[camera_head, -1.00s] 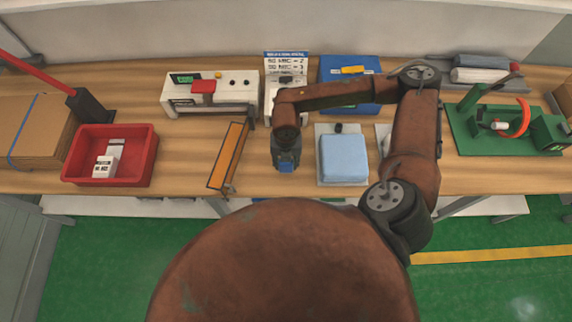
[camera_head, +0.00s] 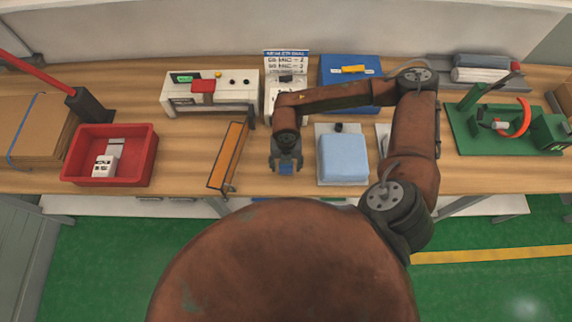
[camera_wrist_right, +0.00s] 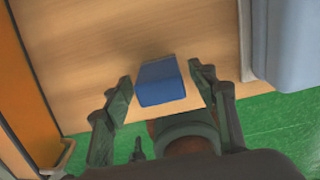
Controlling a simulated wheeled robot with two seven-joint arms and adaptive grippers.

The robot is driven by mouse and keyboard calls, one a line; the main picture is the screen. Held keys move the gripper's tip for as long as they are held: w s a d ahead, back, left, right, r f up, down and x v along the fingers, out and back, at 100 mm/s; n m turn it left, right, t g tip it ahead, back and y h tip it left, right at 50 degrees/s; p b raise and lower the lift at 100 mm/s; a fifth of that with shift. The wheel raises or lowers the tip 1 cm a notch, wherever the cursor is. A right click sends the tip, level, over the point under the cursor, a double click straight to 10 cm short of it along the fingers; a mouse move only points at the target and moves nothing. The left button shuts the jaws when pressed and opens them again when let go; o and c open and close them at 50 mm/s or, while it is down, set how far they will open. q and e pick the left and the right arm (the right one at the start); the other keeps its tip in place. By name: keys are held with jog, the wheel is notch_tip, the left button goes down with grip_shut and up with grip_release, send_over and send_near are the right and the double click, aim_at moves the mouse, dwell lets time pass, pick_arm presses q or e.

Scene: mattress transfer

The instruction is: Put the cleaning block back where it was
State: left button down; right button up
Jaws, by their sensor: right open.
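The cleaning block, a small blue block (camera_head: 286,170), is on the wooden table near its front edge, left of the pale blue mattress-like pad (camera_head: 343,158). My right gripper (camera_head: 287,165) is directly over the block, pointing down, and partly hides it in the head view. In the right wrist view the blue block (camera_wrist_right: 161,82) lies between the two spread fingers of the right gripper (camera_wrist_right: 163,85), with a gap on each side. The gripper is open. My left gripper is not in view.
An orange-topped strip (camera_head: 228,155) lies left of the gripper. A red bin (camera_head: 150,160) with white boxes is farther left. A white device (camera_head: 245,90) and a blue case (camera_head: 335,70) stand behind. A green fixture (camera_head: 465,135) is at right.

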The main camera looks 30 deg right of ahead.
notch_tip(320, 180, up, 12)
jog(key=shift+r, duration=0.15)
dwell(0.4)
dwell(1.2)
